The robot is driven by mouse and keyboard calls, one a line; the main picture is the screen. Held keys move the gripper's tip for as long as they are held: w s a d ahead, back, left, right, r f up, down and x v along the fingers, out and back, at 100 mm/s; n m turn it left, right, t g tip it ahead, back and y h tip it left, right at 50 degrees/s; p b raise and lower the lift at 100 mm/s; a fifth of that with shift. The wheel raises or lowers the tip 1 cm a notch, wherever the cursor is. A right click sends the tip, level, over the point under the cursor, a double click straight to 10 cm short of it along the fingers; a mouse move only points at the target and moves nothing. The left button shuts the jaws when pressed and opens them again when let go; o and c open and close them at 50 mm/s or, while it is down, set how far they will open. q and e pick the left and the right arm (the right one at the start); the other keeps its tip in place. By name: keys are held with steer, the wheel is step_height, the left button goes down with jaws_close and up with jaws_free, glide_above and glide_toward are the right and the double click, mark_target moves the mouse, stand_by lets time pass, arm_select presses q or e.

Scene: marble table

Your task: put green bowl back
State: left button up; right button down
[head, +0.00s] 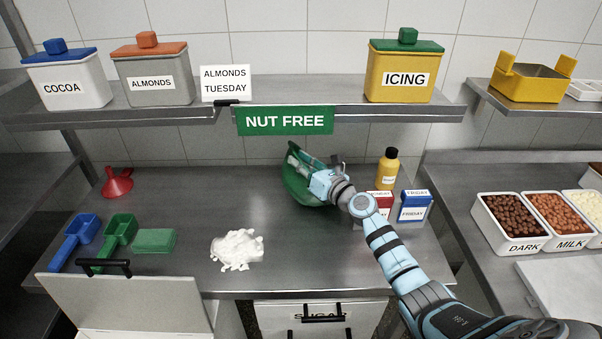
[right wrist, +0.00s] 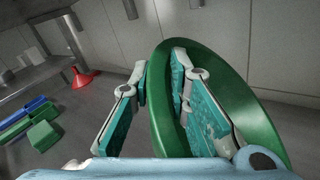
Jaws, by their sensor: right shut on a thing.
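The green bowl (head: 296,190) is tilted steeply on its side at the back middle of the steel counter, below the NUT FREE sign. My right gripper (head: 305,166) is shut on its wall. In the right wrist view the bowl (right wrist: 165,65) fills the middle, with one finger of the gripper (right wrist: 163,105) on each side of its wall. I cannot tell whether the bowl touches the counter. My left gripper is not in view.
White powder (head: 238,248) lies on the counter. A yellow bottle (head: 388,170) and a blue-and-white box (head: 414,206) stand right of the bowl. A red funnel (head: 117,182), blue scoop (head: 76,240), green scoop (head: 119,231) and green block (head: 153,241) are at left. A shelf (head: 330,92) overhangs the back.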

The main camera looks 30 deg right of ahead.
steer(key=shift+w+d+f, duration=0.1)
steer(key=shift+w+f, duration=0.1)
steer(key=shift+f, duration=0.45)
steer(key=shift+r, duration=0.2)
steer(key=shift+f, duration=0.15)
steer(key=c, duration=1.5)
jaws_free()
steer(key=shift+c, duration=0.2)
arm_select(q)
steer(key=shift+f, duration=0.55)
